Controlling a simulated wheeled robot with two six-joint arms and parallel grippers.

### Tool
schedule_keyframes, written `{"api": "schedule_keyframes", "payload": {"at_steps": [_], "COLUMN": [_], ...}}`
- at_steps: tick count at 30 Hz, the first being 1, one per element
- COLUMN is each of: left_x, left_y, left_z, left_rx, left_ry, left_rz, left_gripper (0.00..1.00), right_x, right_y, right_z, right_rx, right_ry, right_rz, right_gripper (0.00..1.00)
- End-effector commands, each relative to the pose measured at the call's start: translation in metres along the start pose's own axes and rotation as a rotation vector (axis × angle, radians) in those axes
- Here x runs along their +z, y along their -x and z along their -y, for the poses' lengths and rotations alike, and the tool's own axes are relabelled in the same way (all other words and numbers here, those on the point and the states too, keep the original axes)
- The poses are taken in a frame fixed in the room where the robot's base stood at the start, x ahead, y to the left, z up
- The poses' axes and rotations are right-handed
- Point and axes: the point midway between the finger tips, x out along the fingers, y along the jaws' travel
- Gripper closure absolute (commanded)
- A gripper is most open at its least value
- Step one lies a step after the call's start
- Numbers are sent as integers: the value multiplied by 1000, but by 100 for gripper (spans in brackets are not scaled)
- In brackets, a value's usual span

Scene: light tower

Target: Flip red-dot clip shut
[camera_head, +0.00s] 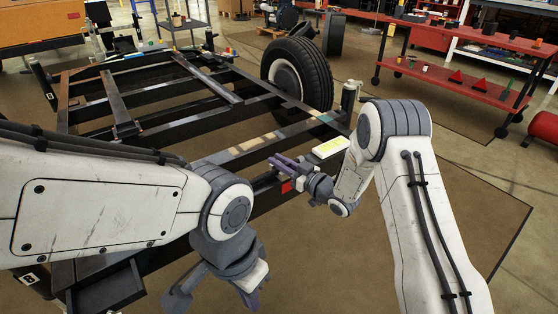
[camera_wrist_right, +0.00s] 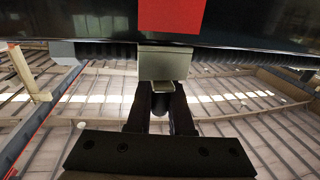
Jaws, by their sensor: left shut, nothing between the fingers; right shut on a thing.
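The red dot (camera_head: 286,187) is a red square on the dark frame rail, just below my right gripper in the head view. In the right wrist view the red square (camera_wrist_right: 171,14) is at the top, and a grey metal clip (camera_wrist_right: 165,62) sits just below it. My right gripper (camera_head: 276,163) is at the rail. In its wrist view its dark fingers (camera_wrist_right: 161,102) are shut on the lower part of the clip. Whether the clip is latched cannot be told. My left gripper (camera_head: 250,298) is shut and empty at the bottom of the head view, away from the rail and partly cut off.
The dark trailer frame (camera_head: 205,80) fills the left and middle, with a black tyre (camera_head: 300,75) behind. A red shelf cart (camera_head: 465,80) stands at the back right.

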Motion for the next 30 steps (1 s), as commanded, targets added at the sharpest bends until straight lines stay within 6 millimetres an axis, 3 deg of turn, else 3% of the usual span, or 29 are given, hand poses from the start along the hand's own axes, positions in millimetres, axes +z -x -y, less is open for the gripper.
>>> {"api": "schedule_keyframes", "payload": {"at_steps": [4,5,6,7,19,30], "left_x": [0,0,0,0,0,-2], "left_y": [0,0,0,0,5,34], "left_z": [0,0,0,0,0,-2], "left_rx": [0,0,0,0,0,0], "left_ry": [0,0,0,0,0,0], "left_rz": [0,0,0,0,0,0], "left_gripper": [100,100,100,100,100,100], "right_x": [0,0,0,0,-2,-3], "right_y": [0,0,0,0,7,76], "right_z": [-2,-2,-2,-2,-2,-2], "right_rx": [5,5,6,5,5,9], "right_ry": [0,0,0,0,0,-4], "right_rz": [-2,-2,-2,-2,0,2], "right_gripper": [100,69,54,50,50,50]}}
